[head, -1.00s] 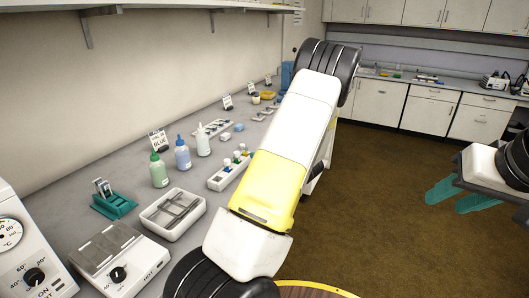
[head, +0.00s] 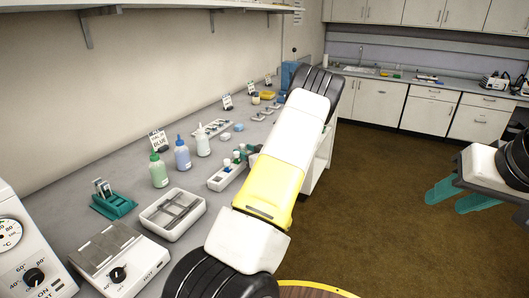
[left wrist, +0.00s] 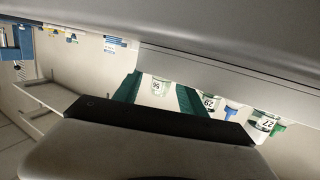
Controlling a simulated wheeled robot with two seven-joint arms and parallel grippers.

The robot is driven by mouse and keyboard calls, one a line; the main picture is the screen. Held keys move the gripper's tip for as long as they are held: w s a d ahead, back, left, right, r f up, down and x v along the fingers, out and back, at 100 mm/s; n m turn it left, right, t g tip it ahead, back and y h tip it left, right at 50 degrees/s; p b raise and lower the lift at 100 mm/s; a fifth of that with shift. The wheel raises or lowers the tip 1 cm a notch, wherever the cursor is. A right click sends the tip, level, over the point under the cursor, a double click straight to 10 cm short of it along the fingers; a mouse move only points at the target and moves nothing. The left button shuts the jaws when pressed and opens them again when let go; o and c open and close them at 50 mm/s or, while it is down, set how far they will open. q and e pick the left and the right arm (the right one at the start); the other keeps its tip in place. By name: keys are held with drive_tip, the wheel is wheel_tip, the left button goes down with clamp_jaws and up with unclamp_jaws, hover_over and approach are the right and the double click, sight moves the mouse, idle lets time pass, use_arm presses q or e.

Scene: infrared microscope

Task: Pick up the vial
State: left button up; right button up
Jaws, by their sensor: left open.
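A white rack (head: 222,182) on the left bench holds several small vials with coloured caps (head: 235,160). My left arm crosses the middle of the head view and its hand is mostly hidden behind it, by the rack's far end. In the left wrist view, my left gripper (left wrist: 157,97) is open, with a green finger on each side of a white-labelled vial (left wrist: 158,86). Whether the fingers touch it, I cannot tell. Other labelled vials (left wrist: 264,122) show to the right. My right gripper (head: 458,195) has its teal fingers apart and empty, over the floor at right.
A white tray (head: 160,224), a teal holder (head: 114,203) and a hot plate with a knob (head: 120,258) are nearer on the bench. Small items (head: 268,110) lie farther along. The floor at right is clear.

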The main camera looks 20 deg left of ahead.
use_arm(q)
clamp_jaws()
